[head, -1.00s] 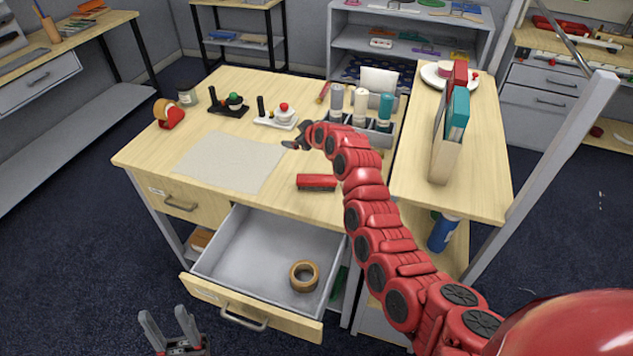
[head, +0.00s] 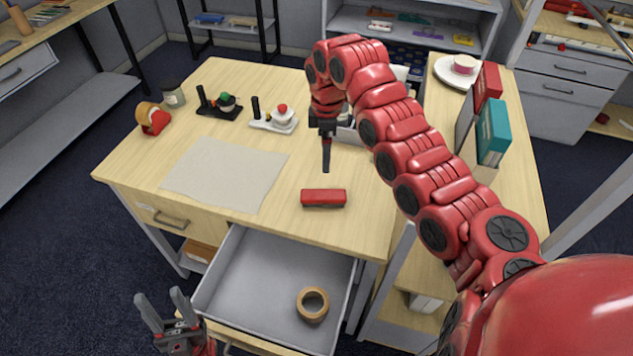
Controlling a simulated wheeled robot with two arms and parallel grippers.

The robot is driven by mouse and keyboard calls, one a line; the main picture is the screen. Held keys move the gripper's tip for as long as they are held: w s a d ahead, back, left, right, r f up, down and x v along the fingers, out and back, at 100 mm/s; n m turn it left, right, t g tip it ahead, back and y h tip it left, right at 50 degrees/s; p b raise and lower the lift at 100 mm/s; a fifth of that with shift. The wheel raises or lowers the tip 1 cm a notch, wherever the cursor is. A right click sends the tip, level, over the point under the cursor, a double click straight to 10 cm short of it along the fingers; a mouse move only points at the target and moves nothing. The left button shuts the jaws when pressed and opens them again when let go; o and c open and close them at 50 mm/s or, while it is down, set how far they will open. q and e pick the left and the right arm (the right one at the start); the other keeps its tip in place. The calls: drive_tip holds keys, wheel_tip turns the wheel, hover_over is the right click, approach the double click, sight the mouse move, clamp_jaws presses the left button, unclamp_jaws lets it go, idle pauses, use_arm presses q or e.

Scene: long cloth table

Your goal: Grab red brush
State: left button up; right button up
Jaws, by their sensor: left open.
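The red brush (head: 323,198), a short red block with a dark underside, lies on the wooden desk (head: 130,165) near its front edge, just behind the open drawer. My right gripper (head: 326,170) points down over the desk, just behind the brush in the picture and apart from it. Its fingers show edge-on as one dark strip, so I cannot tell whether they are open. My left gripper (head: 160,298) is at the lower left, in front of the desk, with its two grey fingers spread and nothing between them.
The open drawer (head: 240,285) holds a tape roll (head: 312,304). A paper sheet (head: 222,173) lies left of the brush. Two small stands (head: 222,104) (head: 274,120), a tape dispenser (head: 152,118) and a jar (head: 173,95) stand farther back. Binders (head: 493,130) stand at right.

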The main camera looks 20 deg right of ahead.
drive_tip(key=p, duration=0.4)
hover_over(324, 194)
drive_tip(key=f, duration=1.1)
drive_tip(key=shift+s+d+f, duration=0.1)
drive_tip(key=shift+s, duration=0.15)
drive_tip(key=f+p, duration=0.1)
drive_tip(key=f, duration=0.3)
drive_tip(key=shift+w+a+f+p, duration=0.2)
drive_tip(key=shift+f+p, duration=0.2)
drive_tip(key=shift+f, duration=0.35)
clamp_jaws()
drive_tip(key=shift+r, duration=0.1)
